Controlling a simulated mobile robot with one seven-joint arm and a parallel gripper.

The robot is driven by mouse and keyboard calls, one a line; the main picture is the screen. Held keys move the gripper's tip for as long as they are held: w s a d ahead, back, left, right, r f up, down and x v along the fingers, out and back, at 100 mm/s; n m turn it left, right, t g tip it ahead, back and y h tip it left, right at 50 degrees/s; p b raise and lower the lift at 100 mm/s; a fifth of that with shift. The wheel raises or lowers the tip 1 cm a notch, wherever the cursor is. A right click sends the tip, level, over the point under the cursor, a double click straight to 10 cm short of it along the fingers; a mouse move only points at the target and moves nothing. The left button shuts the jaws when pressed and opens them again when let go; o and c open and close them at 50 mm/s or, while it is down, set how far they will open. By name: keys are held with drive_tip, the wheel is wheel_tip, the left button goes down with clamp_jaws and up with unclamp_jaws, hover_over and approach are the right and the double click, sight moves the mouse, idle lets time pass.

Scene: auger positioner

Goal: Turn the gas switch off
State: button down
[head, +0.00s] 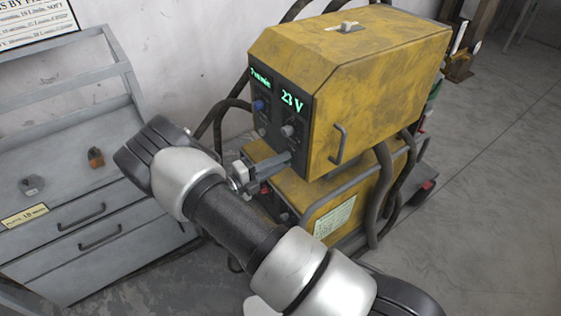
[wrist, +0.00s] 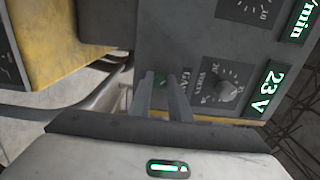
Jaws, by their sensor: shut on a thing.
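The yellow welding machine (head: 370,85) stands at the centre of the head view, its dark front panel (head: 301,134) facing my arm. My gripper (head: 284,161) is at the lower part of this panel. In the wrist view the two fingers of my gripper (wrist: 161,82) reach the panel (wrist: 195,45), close together, beside the "GAS" lettering. In the head view my gripper hides the switch.
The volts knob (wrist: 228,92) and green 23 V display (wrist: 268,90) are close to the right of the fingers. A second yellow unit (head: 330,200) is below, with dark hoses (head: 385,185) beside it. A grey drawer cabinet (head: 65,185) stands left. Floor at right is clear.

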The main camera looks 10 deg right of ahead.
idle(0.5)
drive_tip(key=c, duration=1.7)
unclamp_jaws()
drive_tip(key=shift+o, duration=0.2)
drive_tip(key=b+v, duration=0.2)
drive_tip(key=v, duration=1.5)
drive_tip(key=shift+a, duration=0.25)
